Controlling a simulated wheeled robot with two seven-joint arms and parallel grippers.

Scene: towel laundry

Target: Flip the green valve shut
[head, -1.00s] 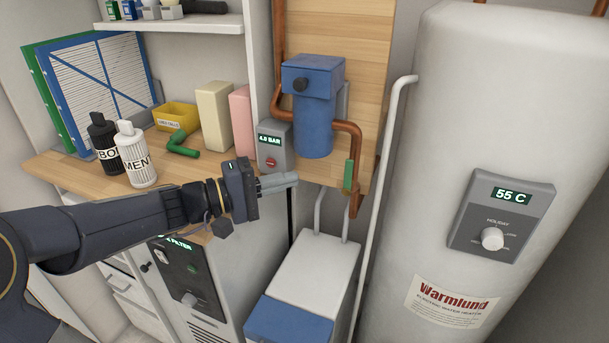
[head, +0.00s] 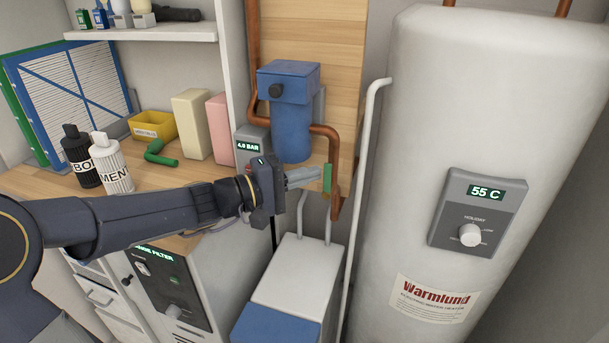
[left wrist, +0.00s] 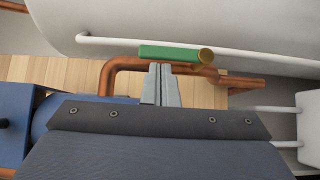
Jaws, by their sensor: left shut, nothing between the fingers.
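The green valve handle (head: 327,178) stands upright beside the copper pipe (head: 334,150), below the blue filter housing (head: 291,130). In the left wrist view the green handle (left wrist: 168,53) lies across the picture just beyond my fingertips, in front of the copper pipe (left wrist: 122,68). My left gripper (head: 316,172) is shut and empty. Its tips are right at the left side of the handle; I cannot tell whether they touch it. It also shows in the left wrist view (left wrist: 161,68). My right gripper is not in view.
A white water heater (head: 450,120) stands to the right, with a thin white pipe (head: 359,180) before it. A gauge box (head: 250,142) reading 4.0 BAR is behind my gripper. A white and blue box (head: 295,272) stands below. Bottles (head: 112,165) stand on the counter at left.

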